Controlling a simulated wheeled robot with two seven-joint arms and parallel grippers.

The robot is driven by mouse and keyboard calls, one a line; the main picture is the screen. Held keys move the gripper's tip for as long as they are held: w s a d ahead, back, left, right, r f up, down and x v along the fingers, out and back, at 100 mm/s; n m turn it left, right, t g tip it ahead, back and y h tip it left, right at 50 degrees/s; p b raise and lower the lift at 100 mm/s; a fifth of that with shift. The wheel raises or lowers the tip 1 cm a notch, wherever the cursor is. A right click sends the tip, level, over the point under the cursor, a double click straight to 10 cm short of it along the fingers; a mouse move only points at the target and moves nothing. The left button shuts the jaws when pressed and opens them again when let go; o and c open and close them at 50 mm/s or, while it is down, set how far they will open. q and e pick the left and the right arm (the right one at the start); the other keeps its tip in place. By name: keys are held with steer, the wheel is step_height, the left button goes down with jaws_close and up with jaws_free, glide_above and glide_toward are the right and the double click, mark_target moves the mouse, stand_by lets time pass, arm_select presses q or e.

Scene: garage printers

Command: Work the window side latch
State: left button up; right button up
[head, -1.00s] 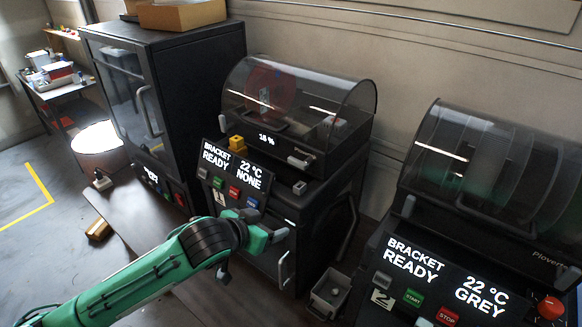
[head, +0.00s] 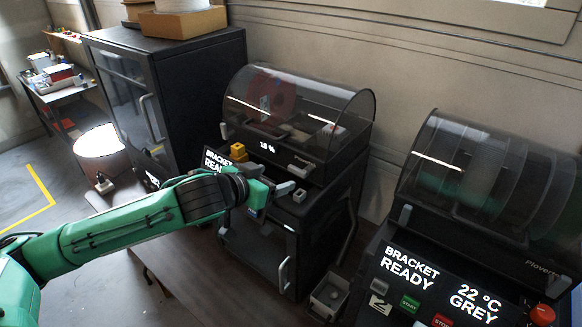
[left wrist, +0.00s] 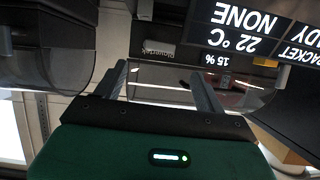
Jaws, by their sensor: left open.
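The nearer-to-centre printer, marked READY, has a smoked clear hood (head: 330,105) that is down. A small pale latch-like piece (head: 301,166) sits at the right end of the hood's front edge, and a small block (head: 300,195) is just below it. I cannot tell which of them is the named latch. My left gripper (head: 279,187) is just in front and to the left of the block, with its fingers apart and empty. In the left wrist view the two grey fingers (left wrist: 163,88) stand apart, with the upside-down printer display (left wrist: 238,30) beyond. My right gripper is not in view.
A second printer (head: 470,265) with a domed hood stands at the right. A dark glass-door cabinet (head: 205,75) is at the left. My arm covers part of the first printer's panel. A small grey bin (head: 328,296) sits between the printers. A lit lamp (head: 100,145) is at the left.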

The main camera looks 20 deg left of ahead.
mark_target(296, 171)
arm_select(q)
steer(key=p+x, duration=0.2)
steer(key=x, duration=0.5)
steer(key=shift+r+p, duration=0.15)
steer(key=shift+p, duration=0.2)
steer(key=shift+w+d+f, duration=0.25)
steer(key=shift+w+f, duration=0.15)
steer(key=shift+w, duration=0.2)
steer(key=c, duration=1)
